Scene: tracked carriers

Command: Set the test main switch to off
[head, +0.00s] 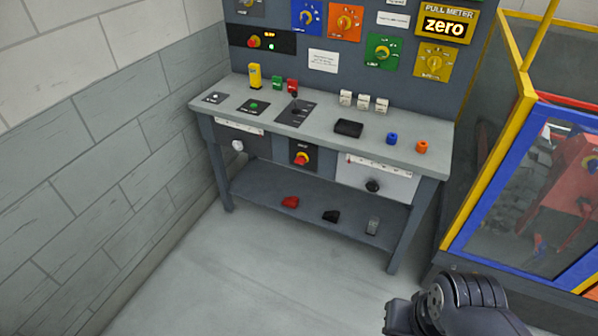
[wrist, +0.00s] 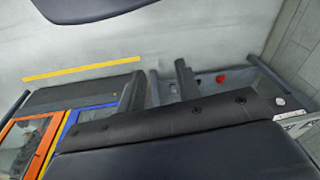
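Two rotary switches with red knobs on yellow show in the head view. One (head: 301,158) is on a dark plate at the bench's front. The other (head: 254,41) is on a black strip of the upright panel. Their labels are too small to read, so I cannot tell which is the test main switch. Each knob's exact setting is unclear. My gripper shows in the wrist view (wrist: 160,66), two dark fingers apart with nothing between them. My arm is at the head view's lower right, well away from both switches.
The grey bench (head: 330,217) has knobs, buttons and a lever (head: 294,103) on top, with loose parts on its lower shelf. A yellow-and-blue framed cage (head: 485,185) stands right of it. A block wall (head: 110,140) is left. The floor in front is clear.

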